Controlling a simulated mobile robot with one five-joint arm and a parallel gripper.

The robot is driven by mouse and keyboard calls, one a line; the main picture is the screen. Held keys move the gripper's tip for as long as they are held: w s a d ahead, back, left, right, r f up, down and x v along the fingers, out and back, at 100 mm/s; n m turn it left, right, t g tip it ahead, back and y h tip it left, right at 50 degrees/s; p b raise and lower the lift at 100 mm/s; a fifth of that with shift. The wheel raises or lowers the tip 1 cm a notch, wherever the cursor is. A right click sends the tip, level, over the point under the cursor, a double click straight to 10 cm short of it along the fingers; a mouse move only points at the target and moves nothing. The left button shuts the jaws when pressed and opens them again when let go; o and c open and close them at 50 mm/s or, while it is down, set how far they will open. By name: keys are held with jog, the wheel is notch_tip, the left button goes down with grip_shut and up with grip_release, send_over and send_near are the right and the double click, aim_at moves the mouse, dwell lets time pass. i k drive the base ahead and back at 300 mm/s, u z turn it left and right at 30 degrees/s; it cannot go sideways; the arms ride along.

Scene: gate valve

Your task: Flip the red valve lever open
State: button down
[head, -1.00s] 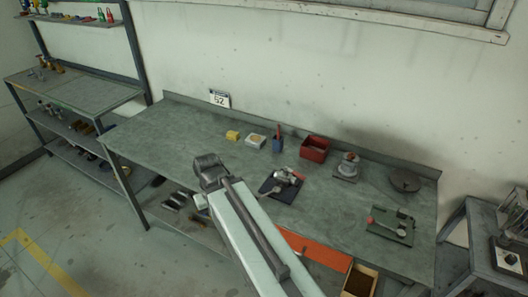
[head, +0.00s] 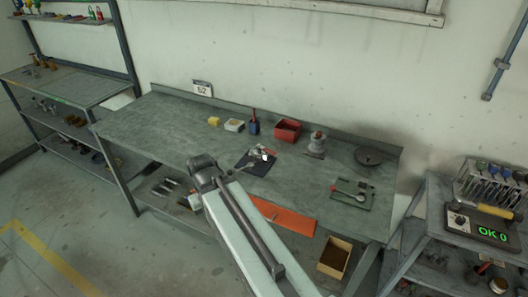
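A small metal fitting with a red part (head: 266,152) sits on a dark plate (head: 246,161) near the middle of the grey workbench. A second fixture, a green plate (head: 352,198) with a pale lever-like piece and a small red knob (head: 334,188), lies further right on the bench. Both are too small to tell which carries the valve lever or how it is set. My arm reaches up from the bottom of the picture to a dark joint left of the dark plate. I cannot make out my gripper's fingers.
The workbench (head: 150,123) holds a red bin (head: 288,130), a blue holder (head: 253,127), a yellow block (head: 214,121) and a dark disc (head: 369,156). A tool cart (head: 440,212) stands right. Floor is free left.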

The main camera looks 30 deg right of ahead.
aim_at(258, 145)
jog(key=u, duration=0.2)
jog(key=i, duration=0.95)
jog(key=u, duration=0.7)
jog(key=k, duration=0.8)
jog(key=u, duration=0.15)
jog(key=i, duration=0.9)
jog(key=z, duration=0.05)
